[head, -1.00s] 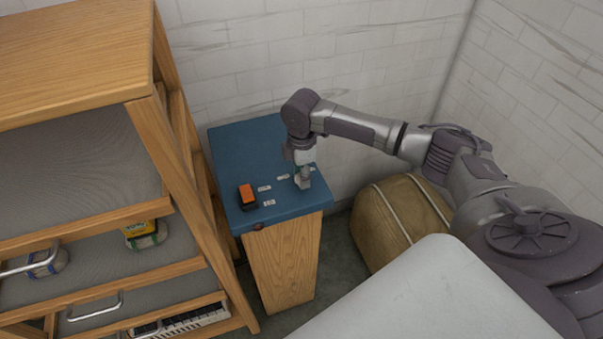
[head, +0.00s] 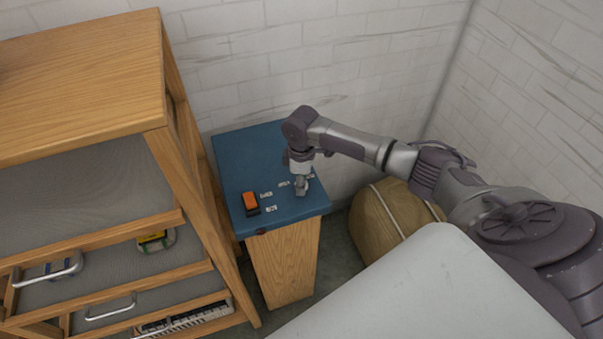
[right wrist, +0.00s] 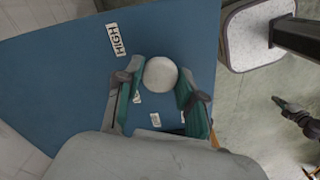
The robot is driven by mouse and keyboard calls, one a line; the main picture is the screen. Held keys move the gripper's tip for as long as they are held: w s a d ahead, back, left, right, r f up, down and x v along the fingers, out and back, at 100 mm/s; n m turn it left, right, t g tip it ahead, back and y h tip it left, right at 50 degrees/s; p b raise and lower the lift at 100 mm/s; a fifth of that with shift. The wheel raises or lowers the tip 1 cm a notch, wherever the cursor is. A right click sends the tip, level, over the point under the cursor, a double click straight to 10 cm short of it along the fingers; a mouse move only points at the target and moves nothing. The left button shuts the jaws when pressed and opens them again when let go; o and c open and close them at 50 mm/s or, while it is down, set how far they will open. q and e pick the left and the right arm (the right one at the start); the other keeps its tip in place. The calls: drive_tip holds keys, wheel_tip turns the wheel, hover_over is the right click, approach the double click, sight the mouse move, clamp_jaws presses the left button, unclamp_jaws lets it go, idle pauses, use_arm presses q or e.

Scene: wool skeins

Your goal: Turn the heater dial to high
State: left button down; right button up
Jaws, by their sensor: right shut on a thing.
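The heater dial is a round pale knob (right wrist: 160,73) on the blue top (head: 245,165) of a wooden pedestal. In the right wrist view it sits between the fingertips of my right gripper (right wrist: 158,88), which is shut on it from both sides. In the head view my right gripper (head: 301,188) points down at the right part of the blue top and hides the dial. A white label reading HIGH (right wrist: 117,38) lies beyond the dial, up and to the left in the wrist view. Any pointer mark on the dial cannot be made out.
An orange rocker switch (head: 251,202) with small labels is at the left of the blue top. A wooden shelf unit (head: 182,165) stands close on the left. A tan strapped bale (head: 385,222) lies right of the pedestal, and a brick wall (head: 260,55) is behind.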

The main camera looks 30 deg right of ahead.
drive_tip(key=m+p, duration=0.3)
drive_tip(key=shift+r+m, duration=0.3)
drive_tip(key=m+p, duration=0.2)
drive_tip(key=shift+m, duration=0.4)
drive_tip(key=m, duration=0.1)
drive_tip(key=m+p, duration=0.1)
drive_tip(key=shift+f+m, duration=0.2)
drive_tip(key=shift+m, duration=1.9)
drive_tip(key=shift+w, duration=0.1)
drive_tip(key=o, duration=1.1)
drive_tip(key=shift+o, duration=0.2)
wheel_tip(320, 180, up, 12)
